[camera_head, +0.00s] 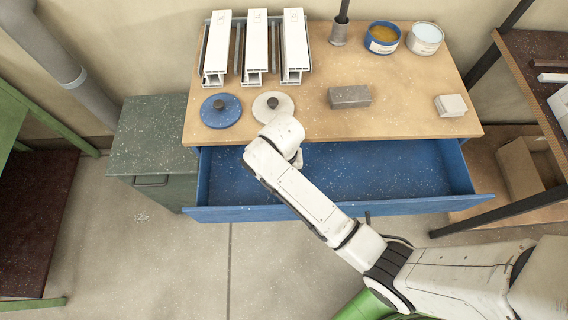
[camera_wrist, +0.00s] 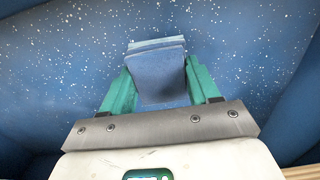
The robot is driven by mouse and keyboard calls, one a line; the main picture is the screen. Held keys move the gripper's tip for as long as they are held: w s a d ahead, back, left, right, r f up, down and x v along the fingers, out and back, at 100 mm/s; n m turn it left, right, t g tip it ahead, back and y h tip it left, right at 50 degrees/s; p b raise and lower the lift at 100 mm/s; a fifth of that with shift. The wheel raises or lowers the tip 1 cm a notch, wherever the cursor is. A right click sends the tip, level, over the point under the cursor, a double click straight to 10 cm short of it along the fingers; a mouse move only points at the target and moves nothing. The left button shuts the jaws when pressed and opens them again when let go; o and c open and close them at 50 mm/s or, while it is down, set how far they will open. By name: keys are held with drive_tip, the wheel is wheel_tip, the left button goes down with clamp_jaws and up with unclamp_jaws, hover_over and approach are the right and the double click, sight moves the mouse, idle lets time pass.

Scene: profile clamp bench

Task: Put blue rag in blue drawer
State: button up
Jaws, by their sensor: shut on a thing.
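The blue drawer (camera_head: 400,168) is pulled open below the bench top in the head view. Its speckled blue inside (camera_wrist: 60,60) fills most of the wrist view. In the wrist view my gripper (camera_wrist: 160,75) has its green fingers shut on the blue rag (camera_wrist: 160,78), a folded blue block between them. The rag is over the drawer's inside; I cannot tell whether it touches the bottom. In the head view my arm hides the gripper and the rag.
The wooden bench top (camera_head: 310,110) carries white profiles (camera_head: 255,45), a blue disc lid (camera_head: 221,110), a white disc lid (camera_head: 272,106), a grey block (camera_head: 349,97), a white block (camera_head: 451,105) and two cans (camera_head: 382,38). A green-grey cabinet (camera_head: 150,140) stands left. Open shelving (camera_head: 535,60) stands right.

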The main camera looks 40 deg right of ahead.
drive_tip(key=shift+f, duration=1.8)
drive_tip(key=shift+f, duration=0.15)
drive_tip(key=o, duration=1)
wheel_tip(320, 180, up, 12)
drive_tip(key=shift+r, duration=0.15)
